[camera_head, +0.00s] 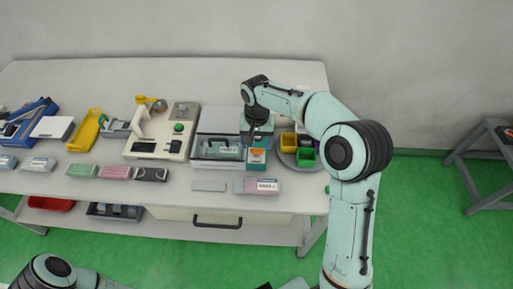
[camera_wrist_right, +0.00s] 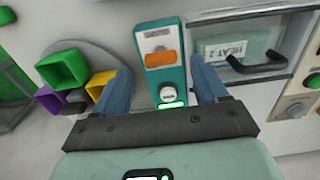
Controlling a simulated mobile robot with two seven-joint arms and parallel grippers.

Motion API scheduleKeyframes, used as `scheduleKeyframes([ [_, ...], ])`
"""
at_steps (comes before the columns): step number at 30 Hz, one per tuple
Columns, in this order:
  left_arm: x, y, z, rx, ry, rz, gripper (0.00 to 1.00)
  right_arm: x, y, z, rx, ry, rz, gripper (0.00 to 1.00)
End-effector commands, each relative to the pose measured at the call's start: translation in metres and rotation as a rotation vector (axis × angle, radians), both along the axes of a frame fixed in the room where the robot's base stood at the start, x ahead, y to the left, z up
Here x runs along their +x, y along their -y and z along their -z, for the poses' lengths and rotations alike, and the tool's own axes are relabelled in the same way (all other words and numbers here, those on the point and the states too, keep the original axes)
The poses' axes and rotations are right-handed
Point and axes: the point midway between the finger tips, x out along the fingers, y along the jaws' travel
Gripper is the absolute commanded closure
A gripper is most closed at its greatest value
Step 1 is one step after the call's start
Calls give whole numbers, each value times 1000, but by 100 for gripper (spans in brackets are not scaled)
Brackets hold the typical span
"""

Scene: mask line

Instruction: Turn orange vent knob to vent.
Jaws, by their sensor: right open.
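The orange vent knob (camera_wrist_right: 160,59) is a bar lying crosswise on the front of a narrow teal unit (camera_wrist_right: 158,37) in the right wrist view. A pale label is above it; a round white dial and a lit green strip are below. My right gripper (camera_wrist_right: 160,70) is open, its two blue fingers apart on either side of the unit, with nothing between them held. In the head view the right gripper (camera_head: 254,138) hangs over the teal unit (camera_head: 257,165), partly hiding it. The left arm shows at the bottom left; its gripper is out of view.
A grey box with a clear window and black handle (camera_wrist_right: 262,65) stands directly beside the unit. On its other side is a round tray (camera_head: 306,164) with green, yellow and purple cups. A white machine with a green button (camera_head: 179,128) stands further left. Packets lie along the table front.

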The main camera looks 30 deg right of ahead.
Motion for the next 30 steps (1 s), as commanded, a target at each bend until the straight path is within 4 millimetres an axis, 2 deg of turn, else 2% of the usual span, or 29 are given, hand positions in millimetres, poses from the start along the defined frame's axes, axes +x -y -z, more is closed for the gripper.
scheduleKeyframes([
  [1, -1, 0, 2, 0, -1, 0, 57, -1, 0, 10, 1, -3, 0, 28],
  [6, -2, 0, 3, 0, -2, 1, 57, 0, 0, 29, 0, 0, 1, 28],
  [18, -2, 0, 3, 0, -2, 1, 57, 0, 0, 35, -1, 1, 0, 28],
  [23, -2, 0, 3, 0, -2, 1, 57, 0, 0, 35, 0, 1, 0, 80],
  [24, -2, 0, 3, 0, -2, 1, 57, 0, 0, 35, 0, 1, 0, 84],
  [30, -2, 0, 3, 1, -1, 0, 57, 0, 0, 34, 0, 1, -8, 84],
])
